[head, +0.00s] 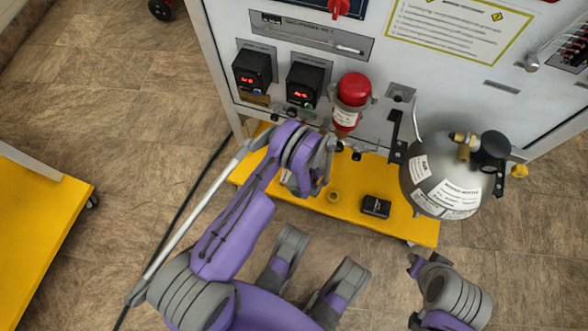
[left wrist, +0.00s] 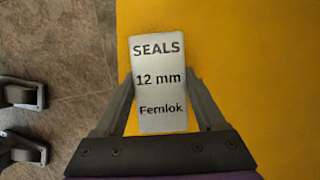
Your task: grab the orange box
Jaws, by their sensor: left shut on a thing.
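A small box with a pale grey label face reading "SEALS 12 mm Femlok" (left wrist: 159,57) shows in the left wrist view. My left gripper (left wrist: 160,88) is shut on it, with one finger along each side. The yellow platform (left wrist: 255,60) lies beneath it. Only the label face shows clearly, so I cannot tell whether its sides are orange.
The trainer cabinet (head: 420,105) stands behind the platform. A grey gas bottle (head: 418,192) stands at its right, and a red-topped filter (head: 353,90) is mounted on its front. A black box (head: 376,206) and a small brass ring (head: 333,196) lie on the platform.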

